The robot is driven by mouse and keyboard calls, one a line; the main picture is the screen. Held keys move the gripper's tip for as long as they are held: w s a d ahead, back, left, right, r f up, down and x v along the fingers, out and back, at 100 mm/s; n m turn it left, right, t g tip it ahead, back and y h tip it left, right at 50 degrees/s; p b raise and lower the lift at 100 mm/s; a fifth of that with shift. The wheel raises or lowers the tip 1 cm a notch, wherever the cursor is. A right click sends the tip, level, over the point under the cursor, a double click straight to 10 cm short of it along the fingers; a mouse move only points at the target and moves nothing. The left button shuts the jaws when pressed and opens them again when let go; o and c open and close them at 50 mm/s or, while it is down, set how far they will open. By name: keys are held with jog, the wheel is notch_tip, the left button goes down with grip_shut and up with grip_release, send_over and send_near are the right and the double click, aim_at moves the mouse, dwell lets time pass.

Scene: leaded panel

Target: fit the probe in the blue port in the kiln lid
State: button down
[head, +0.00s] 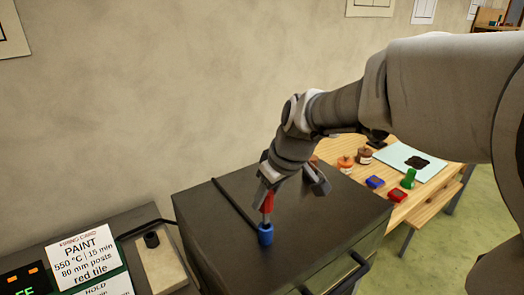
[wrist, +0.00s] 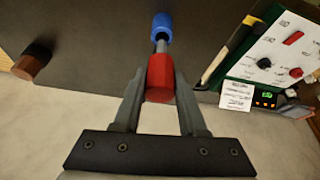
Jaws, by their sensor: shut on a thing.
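The probe has a red handle (head: 267,201) and a thin grey metal shaft, and the handle also shows in the wrist view (wrist: 160,76). My gripper (wrist: 160,88) is shut on the red handle, one finger on each side. In the head view my gripper (head: 282,183) is above the kiln lid (head: 330,205). The blue port (head: 266,235) stands up from the lid directly below the probe; it also shows in the wrist view (wrist: 162,27). The shaft meets the port's mouth in both views. How deep its tip sits is hidden.
A black bar or cable (head: 234,204) runs across the lid towards the port. A brown cylinder (wrist: 35,63) stands on the lid in the wrist view. A firing card (head: 86,250) and controller are at the left. A wooden table (head: 425,195) with small items stands behind, right.

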jog(key=shift+f+b, duration=2.4)
jog(key=shift+f, duration=0.35)
jog(key=shift+c, duration=1.9)
grip_release()
jog(key=shift+r+p, duration=2.45)
jog(key=shift+r, duration=1.1)
